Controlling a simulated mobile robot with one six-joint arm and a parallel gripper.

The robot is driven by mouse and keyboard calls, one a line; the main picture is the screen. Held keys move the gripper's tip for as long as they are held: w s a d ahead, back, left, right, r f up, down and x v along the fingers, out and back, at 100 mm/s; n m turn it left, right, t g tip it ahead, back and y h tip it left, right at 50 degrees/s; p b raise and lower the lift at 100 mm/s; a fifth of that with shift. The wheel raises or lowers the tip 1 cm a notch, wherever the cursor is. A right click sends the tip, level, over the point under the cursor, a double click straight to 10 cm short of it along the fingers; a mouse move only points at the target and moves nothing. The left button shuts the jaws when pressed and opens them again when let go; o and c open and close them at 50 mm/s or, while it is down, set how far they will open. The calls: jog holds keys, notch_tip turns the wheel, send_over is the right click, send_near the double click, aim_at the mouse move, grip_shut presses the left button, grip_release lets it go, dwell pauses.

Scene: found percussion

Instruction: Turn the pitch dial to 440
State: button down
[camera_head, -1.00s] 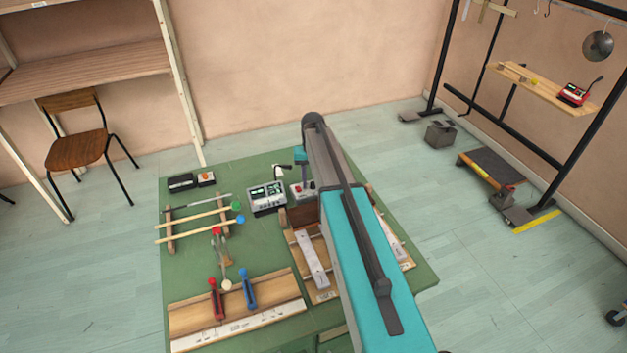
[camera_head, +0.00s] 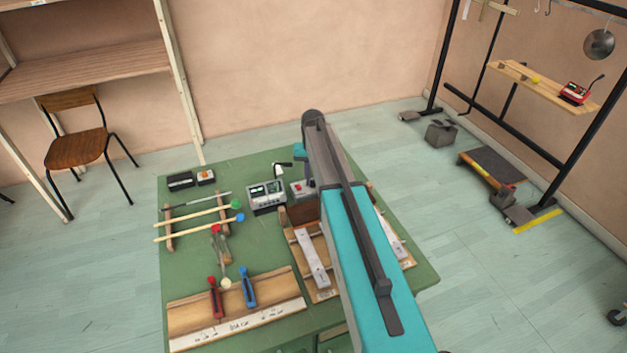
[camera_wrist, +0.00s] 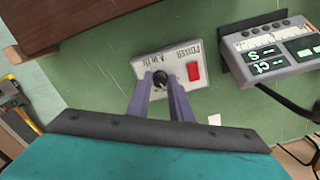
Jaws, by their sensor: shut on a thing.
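A small pale box (camera_wrist: 188,58) lettered "POWER" carries a black round dial (camera_wrist: 163,73) and a red switch (camera_wrist: 194,71). In the head view the box (camera_head: 302,189) stands on the green table, just left of my arm. My gripper (camera_wrist: 160,78) is shut on the dial, one finger on each side. The dial's scale is too small to read and partly hidden by the fingers.
The green table (camera_head: 200,265) holds mallets on a wooden rack (camera_head: 169,235), a board with red and blue handled tools (camera_head: 240,318), and metal bars on wooden frames (camera_head: 312,257). A dark brown block (camera_wrist: 70,20) is near the box. Open floor lies right of the table.

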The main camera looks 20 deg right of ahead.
aim_at(313, 181)
jog(key=shift+m+b, duration=0.6)
jog(key=shift+m, duration=1.2)
jog(key=c, duration=1.6)
grip_release()
jog(key=shift+r, duration=0.15)
jog(key=shift+r+b, duration=1.65)
jog(key=shift+r, duration=5.15)
jog(key=shift+f, duration=0.1)
